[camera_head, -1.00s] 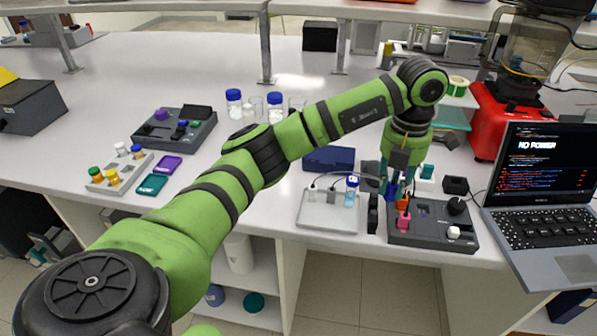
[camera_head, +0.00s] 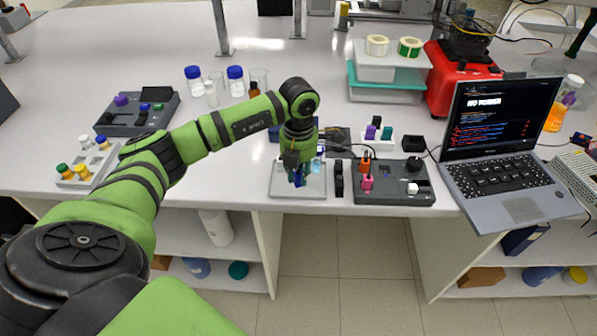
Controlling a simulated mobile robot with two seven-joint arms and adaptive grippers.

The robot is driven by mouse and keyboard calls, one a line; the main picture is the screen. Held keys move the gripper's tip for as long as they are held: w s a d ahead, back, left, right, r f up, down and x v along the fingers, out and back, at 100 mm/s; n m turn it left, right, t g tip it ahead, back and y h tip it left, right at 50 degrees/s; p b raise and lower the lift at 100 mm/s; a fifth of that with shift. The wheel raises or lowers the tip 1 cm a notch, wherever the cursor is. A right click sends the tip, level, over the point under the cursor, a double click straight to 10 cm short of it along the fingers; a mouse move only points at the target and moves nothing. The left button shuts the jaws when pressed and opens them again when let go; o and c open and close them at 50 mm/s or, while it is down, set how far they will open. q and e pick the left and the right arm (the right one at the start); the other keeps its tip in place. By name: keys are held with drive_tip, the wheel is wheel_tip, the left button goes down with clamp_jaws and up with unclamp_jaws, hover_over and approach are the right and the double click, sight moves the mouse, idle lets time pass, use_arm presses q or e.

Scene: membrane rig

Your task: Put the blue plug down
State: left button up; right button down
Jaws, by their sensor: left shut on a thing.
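My left gripper (camera_head: 297,171) points down over the pale grey tray (camera_head: 315,192) at the bench's front edge. It is shut on the blue plug (camera_head: 298,181), of which only a small dark blue part shows below the fingers. I cannot tell whether the plug touches the tray. The dark control box (camera_head: 395,197) is to the right, with a pink plug (camera_head: 367,183) and an orange plug (camera_head: 365,162) standing at its left side. My right gripper is not in view.
A black upright block (camera_head: 338,180) stands between tray and box. A white holder (camera_head: 373,143) with purple and green plugs is behind the box. The laptop (camera_head: 505,150) stands at right. Lidded vials (camera_head: 236,80) stand behind my arm. Free bench lies left of the tray.

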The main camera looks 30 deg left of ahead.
sight(298, 171)
use_arm(q)
drive_tip(key=shift+f, duration=1.05)
drive_tip(key=o, duration=0.8)
drive_tip(key=shift+r, duration=0.1)
drive_tip(key=shift+o, duration=0.2)
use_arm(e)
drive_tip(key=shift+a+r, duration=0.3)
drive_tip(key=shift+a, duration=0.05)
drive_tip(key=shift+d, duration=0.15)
use_arm(q)
drive_tip(key=shift+r, duration=0.3)
wheel_tip(298, 171, up, 10)
drive_tip(key=b, duration=0.3)
drive_tip(key=shift+r+b, duration=0.1)
drive_tip(key=shift+b, duration=0.25)
drive_tip(key=shift+r, duration=0.8)
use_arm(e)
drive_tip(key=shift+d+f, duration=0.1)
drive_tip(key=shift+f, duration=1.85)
